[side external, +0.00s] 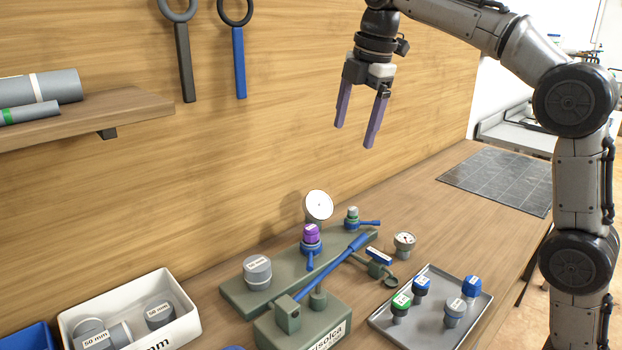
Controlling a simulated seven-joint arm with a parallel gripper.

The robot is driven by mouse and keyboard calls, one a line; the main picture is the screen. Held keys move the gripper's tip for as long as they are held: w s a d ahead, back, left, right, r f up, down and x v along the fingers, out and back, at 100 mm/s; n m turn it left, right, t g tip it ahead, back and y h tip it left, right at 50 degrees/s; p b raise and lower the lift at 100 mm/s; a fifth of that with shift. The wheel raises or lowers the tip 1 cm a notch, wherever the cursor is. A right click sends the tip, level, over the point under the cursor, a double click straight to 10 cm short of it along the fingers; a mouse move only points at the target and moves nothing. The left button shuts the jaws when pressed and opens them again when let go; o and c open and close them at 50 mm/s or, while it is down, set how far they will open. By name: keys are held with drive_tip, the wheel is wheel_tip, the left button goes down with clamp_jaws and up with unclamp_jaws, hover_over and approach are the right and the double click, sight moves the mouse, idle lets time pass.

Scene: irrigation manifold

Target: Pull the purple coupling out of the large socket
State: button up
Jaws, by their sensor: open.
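The purple coupling (312,232) sits upright in a socket on the green manifold base (238,293), with a blue lever handle just below it. A grey fitting (257,272) stands on the same base to its left, and a smaller grey and green fitting (352,215) with a blue handle stands to its right. My gripper (352,136) is open and empty, with purple fingers pointing down. It is high above the bench, up and to the right of the coupling, and touches nothing.
A round white-faced gauge (318,205) stands right behind the coupling. A long blue lever (325,268) slants in front of it. A grey tray (476,327) with several fittings is at the right front. A white bin (182,300) is at the left.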

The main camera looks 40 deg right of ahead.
drive_tip(key=w+f+n+g, duration=0.1)
drive_tip(key=w+f, duration=0.6)
drive_tip(key=w, duration=0.2)
drive_tip(key=g, duration=0.2)
approach(311, 227)
wheel_tip(311, 227, down, 10)
drive_tip(key=shift+s+f, duration=0.15)
drive_tip(key=shift+f, duration=0.05)
drive_tip(key=shift+c, duration=0.3)
clamp_jaws()
drive_tip(key=c, duration=0.7)
unclamp_jaws()
clamp_jaws()
drive_tip(key=shift+r, duration=0.1)
drive_tip(key=shift+r, duration=2.2)
